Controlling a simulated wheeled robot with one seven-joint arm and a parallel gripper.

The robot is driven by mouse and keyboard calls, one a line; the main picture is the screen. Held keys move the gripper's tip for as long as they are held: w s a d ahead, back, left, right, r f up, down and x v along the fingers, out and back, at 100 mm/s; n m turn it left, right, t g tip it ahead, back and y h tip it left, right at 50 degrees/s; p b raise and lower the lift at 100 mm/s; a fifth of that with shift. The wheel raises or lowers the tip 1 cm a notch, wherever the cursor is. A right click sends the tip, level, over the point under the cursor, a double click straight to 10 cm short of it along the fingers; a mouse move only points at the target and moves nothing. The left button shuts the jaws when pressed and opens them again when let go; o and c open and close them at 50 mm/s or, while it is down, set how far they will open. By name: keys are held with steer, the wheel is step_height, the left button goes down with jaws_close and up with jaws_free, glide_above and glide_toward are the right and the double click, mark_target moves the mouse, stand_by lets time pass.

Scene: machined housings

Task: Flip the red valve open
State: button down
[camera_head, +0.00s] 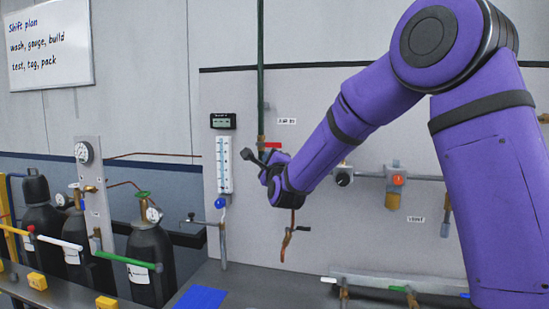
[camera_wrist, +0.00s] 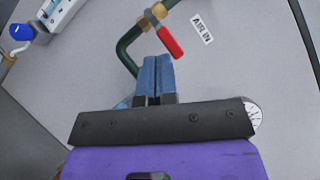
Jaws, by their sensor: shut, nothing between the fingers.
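The red valve handle (camera_wrist: 170,42) sits on a brass body (camera_wrist: 154,17) on the green pipe (camera_wrist: 128,45), close to the "AIR IN" label (camera_wrist: 202,27). It also shows in the head view (camera_head: 272,145), where it lies crosswise to the upright pipe (camera_head: 261,75). My gripper (camera_wrist: 157,62) has its two blue fingers together with nothing between them. In the wrist view the fingertips are just below and left of the handle's free end, with a gap in the picture. In the head view my wrist is just below the handle and the fingertips are hard to make out.
A blue knob (camera_head: 221,203) stands left of my wrist, below a thermometer-like gauge (camera_head: 223,165). An orange-brown part (camera_head: 287,243) hangs below my wrist. A valve with an orange knob (camera_head: 398,180) is to the right. Gas cylinders (camera_head: 152,255) stand at the lower left.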

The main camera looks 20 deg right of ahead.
steer(key=w+f+m+t+h, duration=0.2)
steer(key=f+m+h, duration=1)
steer(key=m, duration=0.7)
steer(key=shift+w+d+h, duration=0.2)
steer(key=shift+w+h, duration=0.3)
steer(key=shift+w, duration=0.05)
glide_toward(269, 144)
steer(key=w+d+r, duration=0.2)
steer(key=w+d, duration=0.2)
steer(key=d, duration=0.1)
steer(key=shift+r, duration=0.55)
